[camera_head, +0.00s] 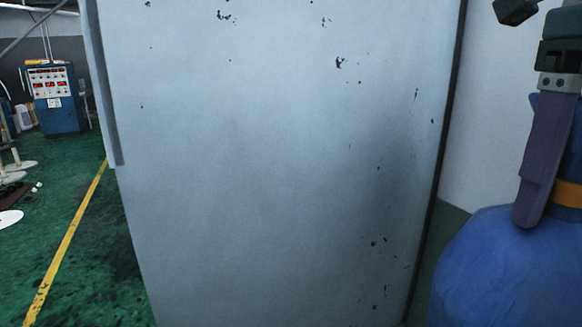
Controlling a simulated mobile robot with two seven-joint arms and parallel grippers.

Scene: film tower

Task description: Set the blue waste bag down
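The blue waste bag (505,270) is at the lower right, bulging below an orange tie (567,193) around its gathered neck. My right gripper (543,175) comes down from the top right, with one purple finger lying across the bag's neck and its tip just over the top of the bulge. It appears shut on the neck; the other finger is hidden or out of frame. The bag's right side and bottom are cut off, so what is under it does not show. My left gripper is not in view.
A large pale, chipped metal panel (280,160) fills the middle, close in front. To its left is green floor (95,270) with a yellow line (65,245). A blue control cabinet (55,98) stands far left. A white wall (490,120) is behind the bag.

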